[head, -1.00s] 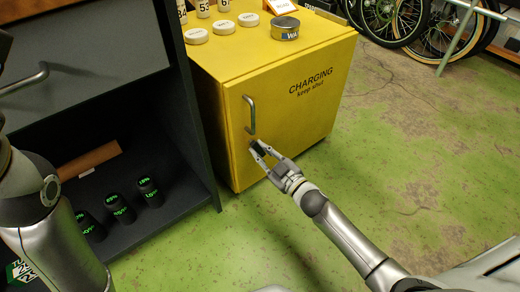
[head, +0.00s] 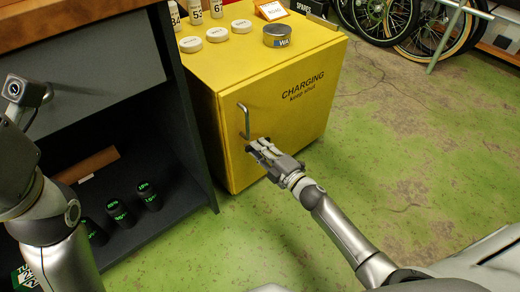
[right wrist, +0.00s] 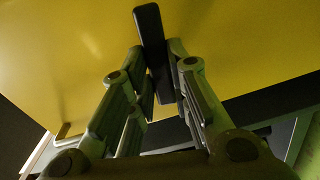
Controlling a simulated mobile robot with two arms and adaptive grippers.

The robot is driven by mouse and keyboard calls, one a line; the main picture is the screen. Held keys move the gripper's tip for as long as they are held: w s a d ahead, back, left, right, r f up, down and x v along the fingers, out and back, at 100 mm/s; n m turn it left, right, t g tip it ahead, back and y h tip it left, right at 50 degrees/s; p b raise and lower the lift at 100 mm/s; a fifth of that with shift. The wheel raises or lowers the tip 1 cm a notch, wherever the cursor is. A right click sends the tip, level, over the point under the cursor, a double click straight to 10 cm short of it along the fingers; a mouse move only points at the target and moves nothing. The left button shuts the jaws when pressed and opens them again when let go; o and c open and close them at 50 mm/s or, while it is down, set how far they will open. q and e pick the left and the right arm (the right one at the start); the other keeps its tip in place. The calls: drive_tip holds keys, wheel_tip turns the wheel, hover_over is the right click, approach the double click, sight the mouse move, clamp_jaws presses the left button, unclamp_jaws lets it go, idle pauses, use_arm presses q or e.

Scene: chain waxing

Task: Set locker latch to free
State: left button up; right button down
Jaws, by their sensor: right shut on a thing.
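The yellow locker (head: 290,110), lettered "CHARGING keep shut", stands with its door closed and a grey bar handle (head: 243,120) on the door's left side. Its latch (right wrist: 151,40) shows in the right wrist view as a dark, nearly upright bar against the yellow door. My right gripper (head: 255,147) is just below the handle. In the right wrist view its fingertips (right wrist: 158,70) are shut on the latch from both sides. In the head view the gripper hides the latch. My left arm shows at the left edge, but its gripper is not in view.
On the locker top are white round tins (head: 216,34), a grey tin (head: 277,35) and numbered bottles (head: 195,14). A dark open cabinet (head: 190,150) at left holds black cylinders with green displays (head: 149,194). Bicycles (head: 400,20) stand at the back. Green floor at right is clear.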

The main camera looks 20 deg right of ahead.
drive_tip(key=shift+r+n, duration=0.25)
drive_tip(key=shift+n, duration=0.95)
drive_tip(key=c, duration=1.4)
unclamp_jaws()
drive_tip(key=shift+o, duration=0.2)
drive_tip(key=shift+s, duration=0.1)
drive_tip(key=v, duration=1.1)
drive_tip(key=shift+s+d, duration=0.15)
drive_tip(key=shift+s, duration=0.25)
